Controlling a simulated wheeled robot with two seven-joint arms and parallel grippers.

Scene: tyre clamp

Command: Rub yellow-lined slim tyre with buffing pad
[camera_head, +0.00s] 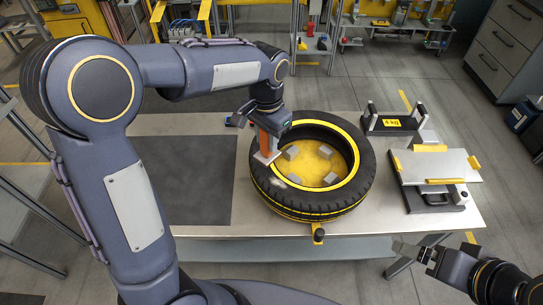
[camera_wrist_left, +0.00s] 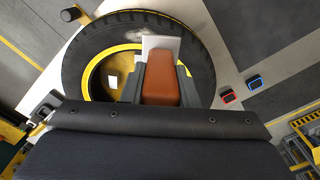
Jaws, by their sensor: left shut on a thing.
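The yellow-lined slim tyre (camera_head: 262,188) lies flat on the table around a yellow hub with grey blocks. It also shows in the left wrist view (camera_wrist_left: 72,66). My left gripper (camera_head: 268,128) is shut on the orange handle of the buffing pad (camera_head: 266,158). The pad's pale face plate is over the tyre's left sidewall, near the yellow line; I cannot tell whether it touches. In the left wrist view the orange handle of the pad (camera_wrist_left: 160,80) sits between the fingers. My right gripper (camera_head: 402,248) is low at the right, away from the tyre; its finger gap is unclear.
A dark mat (camera_head: 185,180) covers the table's left part. A black holder (camera_head: 392,123) and a pale plate with yellow corners (camera_head: 440,166) stand right of the tyre. Red-edged (camera_wrist_left: 228,95) and blue-edged (camera_wrist_left: 254,82) small items lie near the tyre.

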